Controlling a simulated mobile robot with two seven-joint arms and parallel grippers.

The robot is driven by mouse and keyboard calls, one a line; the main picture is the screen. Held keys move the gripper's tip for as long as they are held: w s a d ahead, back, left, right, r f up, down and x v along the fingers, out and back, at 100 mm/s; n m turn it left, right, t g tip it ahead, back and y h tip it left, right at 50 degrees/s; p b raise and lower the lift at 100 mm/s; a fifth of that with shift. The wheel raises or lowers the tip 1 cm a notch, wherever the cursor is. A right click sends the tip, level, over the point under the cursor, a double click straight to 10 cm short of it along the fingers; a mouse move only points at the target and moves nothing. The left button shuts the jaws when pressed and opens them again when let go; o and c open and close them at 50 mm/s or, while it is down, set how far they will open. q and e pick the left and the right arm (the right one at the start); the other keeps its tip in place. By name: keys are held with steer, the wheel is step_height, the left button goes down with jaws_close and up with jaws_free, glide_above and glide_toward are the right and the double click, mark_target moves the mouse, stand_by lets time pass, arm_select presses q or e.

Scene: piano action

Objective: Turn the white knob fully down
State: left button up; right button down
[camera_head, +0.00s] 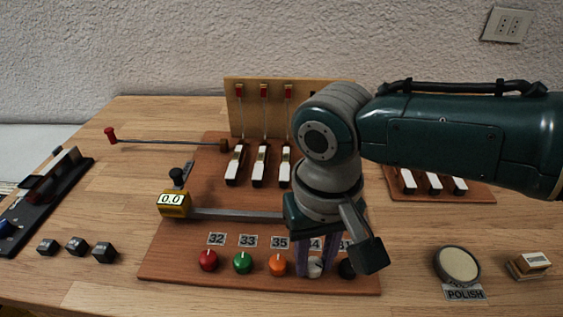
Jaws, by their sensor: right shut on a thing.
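The white knob (315,268) sits in the front row of the brown board (180,262), between the orange knob and the black knob. My right gripper (313,268) reaches down from above, its purple fingers either side of the white knob and shut on it. The fingers and wrist hide part of the knob and most of its number label, so its pointer direction cannot be told. My left gripper is not in view.
A red knob (208,261), a green knob (243,263) and an orange knob (278,265) stand left of the white one, a black knob (347,269) right. A yellow readout (173,204) shows 0.0. A round polish pad (457,265) lies at the right.

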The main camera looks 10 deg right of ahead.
mark_target(313, 263)
steer(key=n, duration=0.6)
steer(key=shift+r+p, duration=0.1)
steer(key=shift+p, duration=0.3)
steer(key=n, duration=0.5)
steer(key=shift+n, duration=0.4)
steer(key=n, duration=0.5)
steer(key=shift+a+n, duration=0.1)
steer(key=shift+n, duration=0.2)
steer(key=n, duration=0.5)
steer(key=shift+n, duration=0.6)
steer(key=c, duration=0.9)
jaws_free()
step_height(313, 263, up, 10)
steer(key=p, duration=0.1)
steer(key=shift+p, duration=0.4)
